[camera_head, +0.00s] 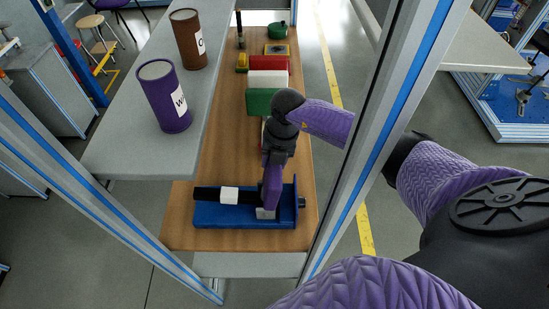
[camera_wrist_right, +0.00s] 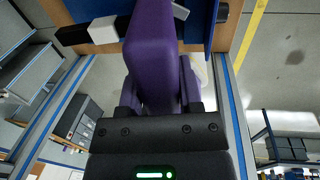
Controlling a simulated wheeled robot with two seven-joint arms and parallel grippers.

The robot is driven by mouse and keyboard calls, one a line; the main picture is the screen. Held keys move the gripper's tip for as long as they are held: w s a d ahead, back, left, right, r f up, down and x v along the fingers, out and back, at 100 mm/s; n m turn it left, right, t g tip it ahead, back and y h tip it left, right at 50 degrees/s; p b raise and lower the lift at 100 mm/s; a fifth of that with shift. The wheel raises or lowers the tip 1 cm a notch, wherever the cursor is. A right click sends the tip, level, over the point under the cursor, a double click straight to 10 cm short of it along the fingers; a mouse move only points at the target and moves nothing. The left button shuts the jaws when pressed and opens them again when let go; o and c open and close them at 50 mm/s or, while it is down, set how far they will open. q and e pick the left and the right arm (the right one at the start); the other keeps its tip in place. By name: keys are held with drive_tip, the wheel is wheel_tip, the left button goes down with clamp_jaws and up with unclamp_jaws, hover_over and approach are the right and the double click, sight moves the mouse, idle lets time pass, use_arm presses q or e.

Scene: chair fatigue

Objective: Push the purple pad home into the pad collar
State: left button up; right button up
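My right gripper (camera_head: 272,183) reaches down over a blue fixture (camera_head: 215,217) at the near end of the wooden bench. In the wrist view, a purple block, which looks like the purple pad (camera_wrist_right: 152,45), sits between the fingers of my right gripper (camera_wrist_right: 160,92), which appear closed on it. The fixture carries a black rod with a white block (camera_head: 229,195) on it, and a light grey piece (camera_head: 266,212) stands just below the gripper. I cannot tell which part is the pad collar, or whether the pad touches it. My left gripper is not in view.
Red, white and green blocks (camera_head: 266,79) stand further back on the wooden bench (camera_head: 218,130). A grey shelf (camera_head: 125,140) at the left holds a purple canister (camera_head: 165,98) and a brown canister (camera_head: 188,40). A metal post (camera_head: 375,120) stands close to my right arm.

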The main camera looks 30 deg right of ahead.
drive_tip(key=o, duration=0.5)
drive_tip(key=r, duration=0.3)
drive_tip(key=d+r, duration=0.1)
drive_tip(key=r, duration=0.6)
drive_tip(key=shift+s+d, duration=0.15)
drive_tip(key=shift+s, duration=0.25)
drive_tip(key=shift+f, duration=0.1)
